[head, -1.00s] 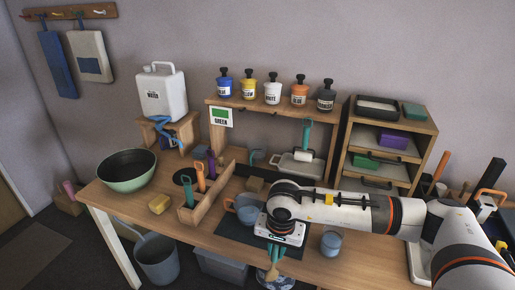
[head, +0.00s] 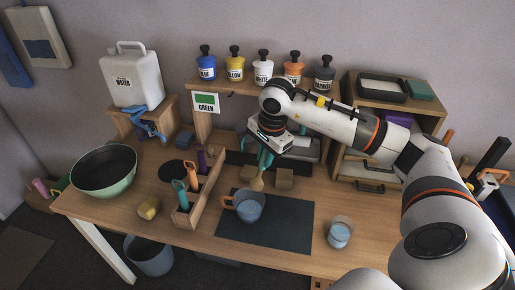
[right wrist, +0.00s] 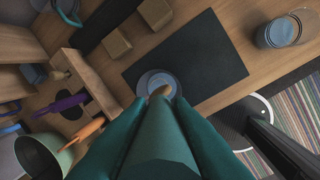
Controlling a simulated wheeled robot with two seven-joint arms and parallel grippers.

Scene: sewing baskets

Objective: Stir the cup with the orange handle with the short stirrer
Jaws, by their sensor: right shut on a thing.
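The blue cup with the orange handle (head: 250,212) stands upright on the dark mat; its handle points left. It also shows in the right wrist view (right wrist: 172,80). My right gripper (head: 265,158) is shut on a stirrer with a pale wooden tip (head: 257,184) pointing down. In the head view the tip ends just above the cup's far rim. In the right wrist view the tip (right wrist: 162,90) overlaps the cup's opening; whether it is inside cannot be told. My left gripper is not in view.
A wooden rack (head: 208,200) with teal, orange and purple handles stands left of the cup. A second blue cup (head: 340,234) stands right of the dark mat (head: 285,228). Small wooden blocks (head: 284,179) lie behind. The mat's front and right are clear.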

